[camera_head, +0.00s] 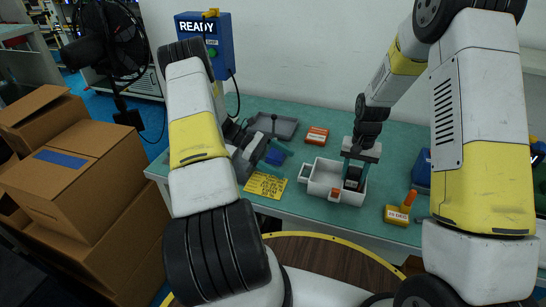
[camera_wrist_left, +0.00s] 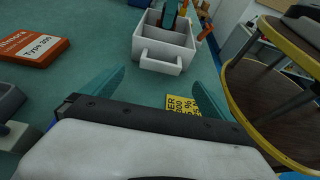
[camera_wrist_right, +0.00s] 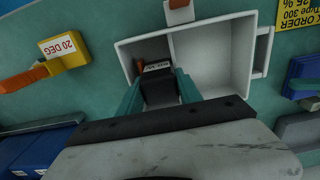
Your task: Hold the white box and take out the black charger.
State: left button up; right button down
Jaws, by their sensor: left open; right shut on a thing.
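The white box (camera_head: 318,190) is a two-compartment tray with a handle, on the green table. It also shows in the left wrist view (camera_wrist_left: 160,49) and the right wrist view (camera_wrist_right: 222,60). The black charger (camera_wrist_right: 157,88) with a pale label is in or just above the box's left compartment in the right wrist view. My right gripper (camera_head: 357,171) reaches down over the box, its teal fingers shut on the charger. My left gripper (camera_head: 270,155) is open and empty, left of the box and apart from it; its spread fingers (camera_wrist_left: 155,92) face the handle side.
A yellow note (camera_head: 265,185) lies left of the box. An orange Type 300 block (camera_head: 317,135) lies behind. A yellow 20 DEG block (camera_head: 398,214) with an orange handle stands at right. A grey tray (camera_head: 275,125) and blue READY unit (camera_head: 206,45) are further back.

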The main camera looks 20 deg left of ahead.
aim_at(301, 172)
pick_arm(q)
jog(key=x, duration=0.7)
jog(key=shift+d+f, duration=0.2)
jog(key=shift+d, duration=0.15)
jog(key=c, duration=2)
pick_arm(e)
jog(key=c, duration=1.5)
grip_release()
grip_shut()
